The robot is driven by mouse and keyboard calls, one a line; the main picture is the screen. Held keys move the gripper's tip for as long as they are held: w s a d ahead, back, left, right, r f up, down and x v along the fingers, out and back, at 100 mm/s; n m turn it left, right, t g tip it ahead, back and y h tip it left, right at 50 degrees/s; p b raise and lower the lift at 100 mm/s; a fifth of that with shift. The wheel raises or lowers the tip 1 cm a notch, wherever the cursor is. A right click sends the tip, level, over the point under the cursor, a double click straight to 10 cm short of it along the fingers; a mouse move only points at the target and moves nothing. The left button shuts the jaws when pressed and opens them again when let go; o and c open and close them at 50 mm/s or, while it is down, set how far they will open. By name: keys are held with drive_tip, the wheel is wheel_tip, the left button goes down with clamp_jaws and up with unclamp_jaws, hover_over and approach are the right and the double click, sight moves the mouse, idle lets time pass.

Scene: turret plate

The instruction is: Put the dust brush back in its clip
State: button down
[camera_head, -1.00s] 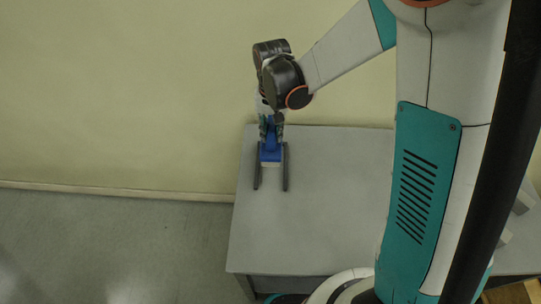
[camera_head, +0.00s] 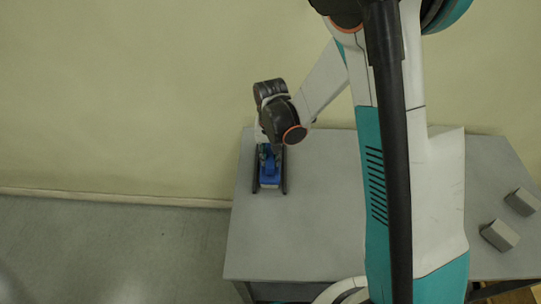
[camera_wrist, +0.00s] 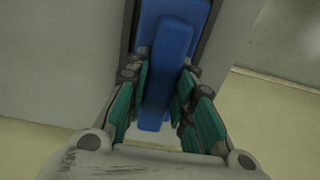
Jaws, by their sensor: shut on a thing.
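The dust brush (camera_head: 269,181) is blue with a thin pale strip along its near end. It lies lengthwise between the two dark rails of the clip (camera_head: 284,182), on the left part of the grey table. My gripper (camera_head: 268,153) is above its far end, shut on the blue handle. In the wrist view, the teal pads of my gripper (camera_wrist: 164,80) press on both sides of the handle of the brush (camera_wrist: 172,40). A dark rail of the clip (camera_wrist: 207,38) runs beside the wider blue part. I cannot tell whether the brush rests fully down.
The grey table (camera_head: 310,215) is bare around the clip, and its left edge is close by. Two grey blocks (camera_head: 500,235) (camera_head: 521,201) sit at the table's right. A pale wall (camera_head: 130,90) stands behind. My arm hides the table's middle right.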

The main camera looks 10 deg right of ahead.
drive_tip(key=shift+f, duration=0.15)
drive_tip(key=c, duration=1.4)
unclamp_jaws()
drive_tip(key=shift+o, duration=0.2)
wheel_tip(320, 180, up, 13)
drive_tip(key=p, duration=0.3)
drive_tip(key=s+d+r+n+t, duration=0.1)
drive_tip(key=s+d+r+t, duration=0.1)
drive_tip(key=s+d+r, duration=0.3)
drive_tip(key=s+d+r+t, duration=0.1)
drive_tip(key=s+r, duration=0.1)
drive_tip(key=r, duration=0.5)
drive_tip(key=s+d+r+t, duration=0.2)
drive_tip(key=s, duration=0.3)
drive_tip(key=s+d+r+n+t, duration=0.1)
drive_tip(key=s+d+r+t, duration=0.1)
drive_tip(key=s, duration=0.4)
drive_tip(key=shift+d+r, duration=0.2)
drive_tip(key=shift+d, duration=0.35)
drive_tip(key=shift+s, duration=0.1)
